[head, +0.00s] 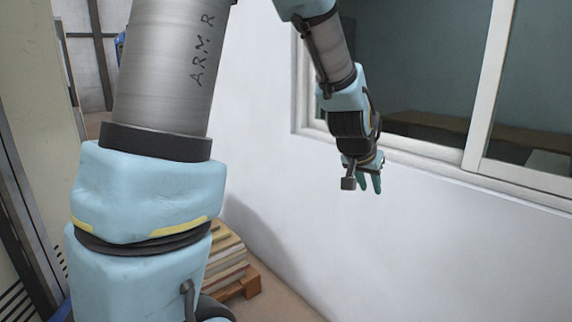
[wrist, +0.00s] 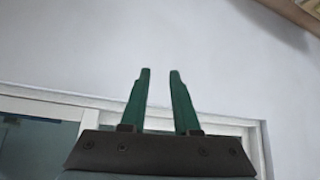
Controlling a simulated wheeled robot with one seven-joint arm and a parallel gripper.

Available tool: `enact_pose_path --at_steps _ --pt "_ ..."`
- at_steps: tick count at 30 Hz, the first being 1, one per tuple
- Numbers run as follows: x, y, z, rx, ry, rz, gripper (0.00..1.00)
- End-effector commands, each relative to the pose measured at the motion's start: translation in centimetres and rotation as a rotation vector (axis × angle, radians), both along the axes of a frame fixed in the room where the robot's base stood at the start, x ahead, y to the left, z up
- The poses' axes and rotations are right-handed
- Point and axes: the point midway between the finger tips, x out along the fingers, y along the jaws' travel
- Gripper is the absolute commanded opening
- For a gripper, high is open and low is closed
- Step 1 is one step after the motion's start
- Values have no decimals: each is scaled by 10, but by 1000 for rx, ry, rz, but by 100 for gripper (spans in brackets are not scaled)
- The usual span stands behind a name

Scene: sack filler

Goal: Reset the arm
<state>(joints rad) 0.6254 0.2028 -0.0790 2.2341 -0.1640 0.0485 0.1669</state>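My gripper (head: 369,184) hangs at the end of my raised arm in the head view, in front of the white wall just below the window sill. In the wrist view my gripper (wrist: 160,72) shows two green fingers standing apart with a clear gap between them. Nothing is between the fingers, so it is open and empty. My arm is bent, with a large upper part at the left of the head view and the forearm reaching down at the upper middle.
A white-framed window (head: 472,85) is behind and right of my gripper; its frame also shows in the wrist view (wrist: 45,95). A wooden pallet (head: 238,288) with stacked flat pieces stands low by the wall (head: 290,220). A pale cabinet-like panel is at the left edge.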

Motion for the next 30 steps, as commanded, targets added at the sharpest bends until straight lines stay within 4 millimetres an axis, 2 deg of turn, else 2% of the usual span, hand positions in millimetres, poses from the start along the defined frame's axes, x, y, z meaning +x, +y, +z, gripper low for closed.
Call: enact_pose_path --at_steps 1,4,6,9,12,15,18,30 --pt "4 41 -6 32 42 67 30" --pt "0 112 -20 89 133 189 30" --pt "-11 161 -29 126 203 275 30" --pt "-35 220 -40 167 299 394 30" --pt "-60 263 -47 196 383 489 30" --pt "-81 290 -52 214 442 553 30" --pt "-92 302 -54 221 472 585 30" --pt "-94 303 -54 223 479 591 30"
